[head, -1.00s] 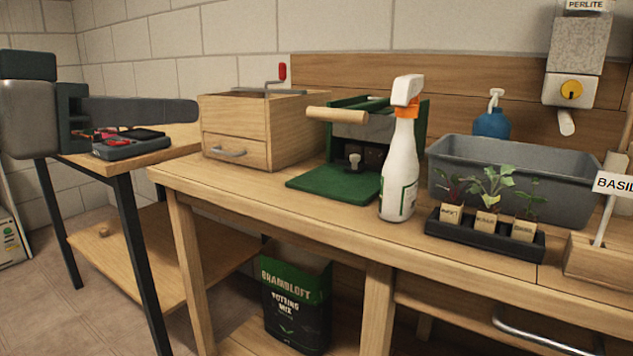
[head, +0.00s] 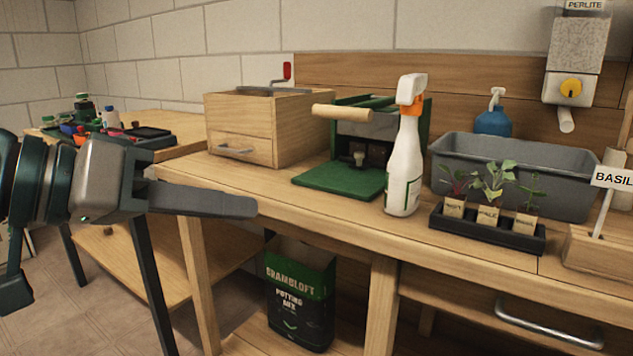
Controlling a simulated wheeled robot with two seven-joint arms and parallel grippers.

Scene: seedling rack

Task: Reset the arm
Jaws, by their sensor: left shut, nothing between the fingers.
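My left gripper (head: 250,207) comes in from the left in the head view. Its dark fingers are together and empty, pointing right. It shows in front of the left end of the wooden workbench (head: 340,213), below the wooden drawer box (head: 238,129). Nothing is seen touching the fingers. My right gripper is out of the picture.
On the bench are a green press (head: 338,182), a white spray bottle (head: 403,170), a grey tub (head: 560,180) and a black seedling tray (head: 487,230). A side table (head: 180,152) with small bottles stands at left. A potting mix bag (head: 299,295) sits below.

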